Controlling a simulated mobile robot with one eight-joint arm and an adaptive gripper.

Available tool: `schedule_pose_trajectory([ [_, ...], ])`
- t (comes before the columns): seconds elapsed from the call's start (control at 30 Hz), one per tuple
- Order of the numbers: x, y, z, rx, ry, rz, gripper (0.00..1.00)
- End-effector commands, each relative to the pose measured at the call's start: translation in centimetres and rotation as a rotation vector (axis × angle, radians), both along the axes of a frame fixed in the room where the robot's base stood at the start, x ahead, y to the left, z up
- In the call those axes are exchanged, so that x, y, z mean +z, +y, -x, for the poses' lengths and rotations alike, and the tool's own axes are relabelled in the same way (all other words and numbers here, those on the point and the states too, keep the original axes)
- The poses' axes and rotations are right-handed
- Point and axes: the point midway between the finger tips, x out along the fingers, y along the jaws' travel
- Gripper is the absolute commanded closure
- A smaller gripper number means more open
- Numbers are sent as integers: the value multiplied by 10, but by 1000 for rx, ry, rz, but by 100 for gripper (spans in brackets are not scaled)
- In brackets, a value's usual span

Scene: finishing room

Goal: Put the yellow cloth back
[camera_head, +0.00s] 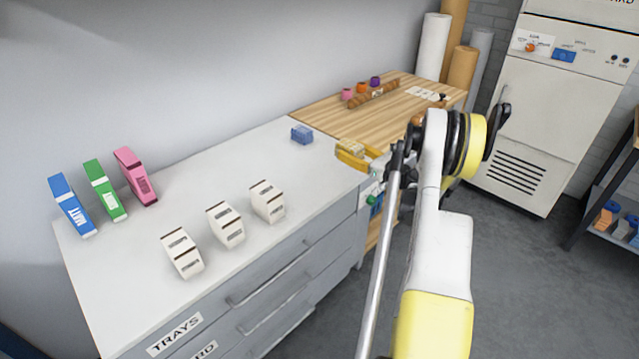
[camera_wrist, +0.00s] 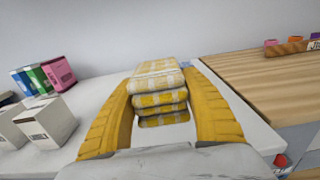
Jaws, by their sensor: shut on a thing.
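The yellow cloth (camera_wrist: 158,85) is a folded, yellow-and-white checked stack, seen between the two yellow fingers of my gripper (camera_wrist: 160,108) in the wrist view. My gripper is shut on it. In the head view my gripper (camera_head: 357,156) is over the right end of the white counter (camera_head: 210,180), near the wooden bench. The cloth is mostly hidden there by the fingers. I cannot tell whether it touches the counter. A blue folded cloth (camera_head: 301,134) lies on the counter to the left of my gripper.
Three white boxes (camera_head: 226,225) stand along the counter's front; blue, green (camera_head: 105,190) and pink boxes stand at its back left. The wooden bench (camera_head: 330,110) holds a brown rack (camera_head: 373,95) and small coloured items. Open counter lies between the boxes and the blue cloth.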

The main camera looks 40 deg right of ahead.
Motion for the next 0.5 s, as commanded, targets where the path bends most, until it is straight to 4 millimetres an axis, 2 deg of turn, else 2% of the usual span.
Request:
schedule_pose_trajectory([
  [0.1, -23, 27, -18, 6, 0, 0, 72],
  [0.3, -50, 65, -44, 4, 0, 0, 72],
  [0.5, -61, 82, -56, 2, 0, 1, 72],
])
